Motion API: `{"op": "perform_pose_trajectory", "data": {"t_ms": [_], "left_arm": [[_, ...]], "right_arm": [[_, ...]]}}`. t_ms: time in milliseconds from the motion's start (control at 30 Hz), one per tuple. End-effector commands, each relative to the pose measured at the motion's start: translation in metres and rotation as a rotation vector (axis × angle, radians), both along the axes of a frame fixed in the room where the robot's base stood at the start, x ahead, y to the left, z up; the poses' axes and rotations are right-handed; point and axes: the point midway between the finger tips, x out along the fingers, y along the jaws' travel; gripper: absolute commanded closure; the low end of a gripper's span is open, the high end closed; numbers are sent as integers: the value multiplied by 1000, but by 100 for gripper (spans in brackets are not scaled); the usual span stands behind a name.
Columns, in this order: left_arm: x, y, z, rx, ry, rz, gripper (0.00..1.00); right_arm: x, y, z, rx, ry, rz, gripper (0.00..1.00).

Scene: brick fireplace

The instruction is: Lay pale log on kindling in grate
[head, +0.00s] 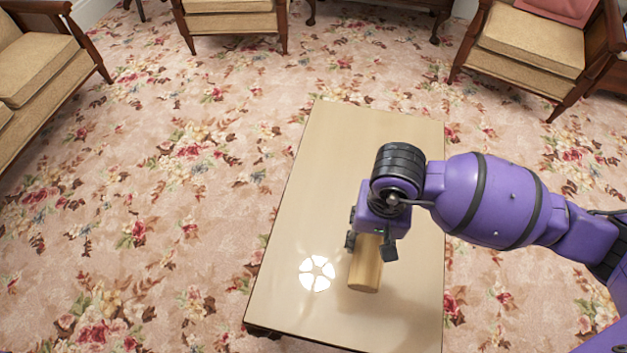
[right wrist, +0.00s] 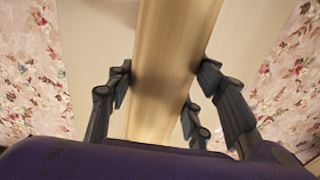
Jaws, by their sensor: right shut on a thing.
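The pale log (head: 366,265) is over the low table in the head view. My right gripper (head: 371,243) is above it, with its fingers on either side of the log. In the right wrist view the log (right wrist: 165,70) runs lengthwise between the fingers of the right gripper (right wrist: 163,90), which is shut on it. I cannot tell whether the log rests on the tabletop or hangs just above it. The left gripper is not in view. No grate or kindling shows in either view.
The low table (head: 330,150) has a clear top apart from the log and a bright light reflection. Flowered carpet (head: 190,180) lies open around it. Cushioned wooden armchairs (head: 525,45) stand at the back right, back (head: 230,20) and left (head: 40,65).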

Motion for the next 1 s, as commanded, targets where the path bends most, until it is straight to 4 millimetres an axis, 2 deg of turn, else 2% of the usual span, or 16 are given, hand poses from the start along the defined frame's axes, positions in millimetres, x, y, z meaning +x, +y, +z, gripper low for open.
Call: {"op": "perform_pose_trajectory", "data": {"t_ms": [367, 533, 700, 867, 1000], "left_arm": [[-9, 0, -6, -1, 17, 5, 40], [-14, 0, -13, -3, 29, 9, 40], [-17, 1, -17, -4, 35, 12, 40], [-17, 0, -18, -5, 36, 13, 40], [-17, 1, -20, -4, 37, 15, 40]], "right_arm": [[76, -33, -37, -1, 0, -8, 92], [101, -43, -69, 1, 3, -6, 92], [117, -50, -88, 1, 1, -3, 92], [123, -53, -94, 0, 0, -2, 92], [124, -53, -111, 2, 4, -3, 92]]}}
